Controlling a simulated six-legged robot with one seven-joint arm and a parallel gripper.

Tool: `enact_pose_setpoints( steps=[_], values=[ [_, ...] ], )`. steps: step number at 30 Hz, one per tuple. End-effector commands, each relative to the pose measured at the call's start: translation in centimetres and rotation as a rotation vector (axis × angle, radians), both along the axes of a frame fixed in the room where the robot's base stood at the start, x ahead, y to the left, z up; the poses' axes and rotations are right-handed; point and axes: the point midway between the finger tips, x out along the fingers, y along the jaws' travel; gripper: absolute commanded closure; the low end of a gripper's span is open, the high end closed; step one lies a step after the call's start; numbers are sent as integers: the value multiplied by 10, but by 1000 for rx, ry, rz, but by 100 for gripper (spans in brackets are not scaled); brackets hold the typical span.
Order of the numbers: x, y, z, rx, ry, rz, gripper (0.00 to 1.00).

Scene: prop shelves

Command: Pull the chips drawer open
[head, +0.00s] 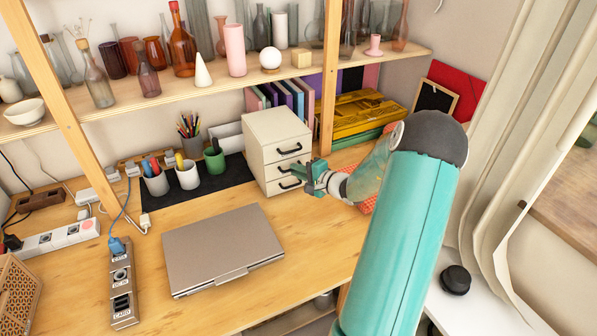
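A small cream drawer unit (268,152) stands on the wooden desk below the shelf, with several black handles on its front. No label shows which one is the chips drawer. All the drawers look closed. The top handle (290,149) is in clear view; the lower handles lie close to my gripper and are partly hidden by it. My teal gripper (303,174) is in front of the right side of the unit, at the height of the lower drawers. Its fingers point toward the drawer fronts. They are too small to tell whether they are open or touch a handle.
A closed laptop (222,248) lies on the desk in front of the unit. Pen cups (188,175) stand left of it on a dark mat. A wooden shelf post (329,80) rises behind it. Yellow boxes (355,113) are stacked at the right. A power strip (121,285) lies at left.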

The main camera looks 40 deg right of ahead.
Motion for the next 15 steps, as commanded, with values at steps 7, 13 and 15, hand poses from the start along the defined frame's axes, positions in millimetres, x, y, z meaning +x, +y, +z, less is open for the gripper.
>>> enact_pose_setpoints(
  steps=[7,13,15],
  values=[
    [0,0,0,0,0,0,100],
    [-6,2,0,0,0,0,100],
    [-12,3,1,-1,0,0,100]
  ],
)
